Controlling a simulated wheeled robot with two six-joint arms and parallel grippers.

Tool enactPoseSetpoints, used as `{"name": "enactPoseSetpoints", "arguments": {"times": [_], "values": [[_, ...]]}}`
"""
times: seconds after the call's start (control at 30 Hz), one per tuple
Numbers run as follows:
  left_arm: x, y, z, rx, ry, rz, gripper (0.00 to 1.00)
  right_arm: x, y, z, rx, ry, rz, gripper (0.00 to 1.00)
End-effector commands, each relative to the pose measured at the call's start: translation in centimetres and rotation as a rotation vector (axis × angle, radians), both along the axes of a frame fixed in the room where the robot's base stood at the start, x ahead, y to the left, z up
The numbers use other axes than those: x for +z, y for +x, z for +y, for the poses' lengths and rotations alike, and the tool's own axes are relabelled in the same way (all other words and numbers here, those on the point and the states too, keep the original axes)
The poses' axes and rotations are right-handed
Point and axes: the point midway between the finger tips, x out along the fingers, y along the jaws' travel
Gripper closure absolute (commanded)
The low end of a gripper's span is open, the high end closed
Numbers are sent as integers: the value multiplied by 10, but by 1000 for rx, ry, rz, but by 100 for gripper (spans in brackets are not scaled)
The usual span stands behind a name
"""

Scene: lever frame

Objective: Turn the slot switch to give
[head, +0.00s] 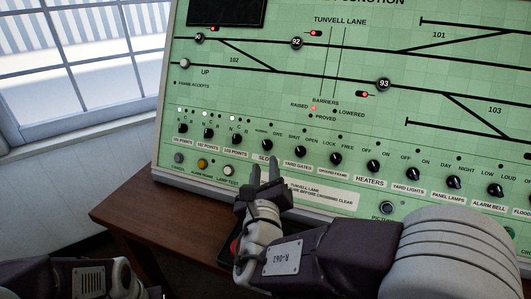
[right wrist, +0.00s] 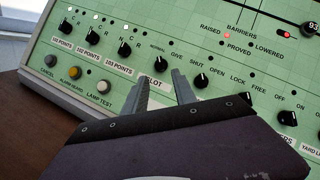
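The slot switch (head: 268,144) is a small black knob on the green lever panel, between the NORMAL and GIVE marks. In the right wrist view the slot switch (right wrist: 161,62) shows above the SLOT label, just beyond the fingertips. I cannot tell its exact pointer direction. My right gripper (head: 266,166) is just below the knob, with its two grey fingers apart and nothing between them. In the right wrist view the gripper (right wrist: 162,78) covers part of the label row. The left gripper is not in view; only part of my left arm shows at lower left.
The yard gates switch (right wrist: 200,80) stands close right of the slot switch, and the 103 points switch (right wrist: 124,48) close left. Push buttons (head: 202,163) line the lower left of the panel. The brown desk (head: 150,215) is bare at left; a window (head: 70,60) is behind.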

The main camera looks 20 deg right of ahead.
Motion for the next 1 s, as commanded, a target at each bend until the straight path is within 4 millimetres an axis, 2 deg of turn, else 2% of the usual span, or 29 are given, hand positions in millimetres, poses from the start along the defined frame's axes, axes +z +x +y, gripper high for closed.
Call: {"name": "enactPoseSetpoints", "arguments": {"times": [0.03, 0.1, 0.33, 0.47, 0.7, 0.8, 0.83, 1.0], "values": [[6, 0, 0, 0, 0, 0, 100, 2, 10, -6, -9, -4, 4, 67], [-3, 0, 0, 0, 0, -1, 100, -3, 25, -10, -9, 1, 1, 67], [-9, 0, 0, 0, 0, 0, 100, -2, 64, -21, -5, 0, 1, 67], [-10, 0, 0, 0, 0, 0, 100, 0, 73, -23, -3, 0, 2, 67], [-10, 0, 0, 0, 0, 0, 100, 0, 74, -23, -2, 0, 1, 67], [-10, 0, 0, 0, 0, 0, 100, 0, 74, -23, -2, 0, 1, 95], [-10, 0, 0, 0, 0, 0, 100, 0, 74, -23, -2, 0, 1, 100], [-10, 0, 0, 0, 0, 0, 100, 0, 74, -23, -3, 0, 1, 100]]}}
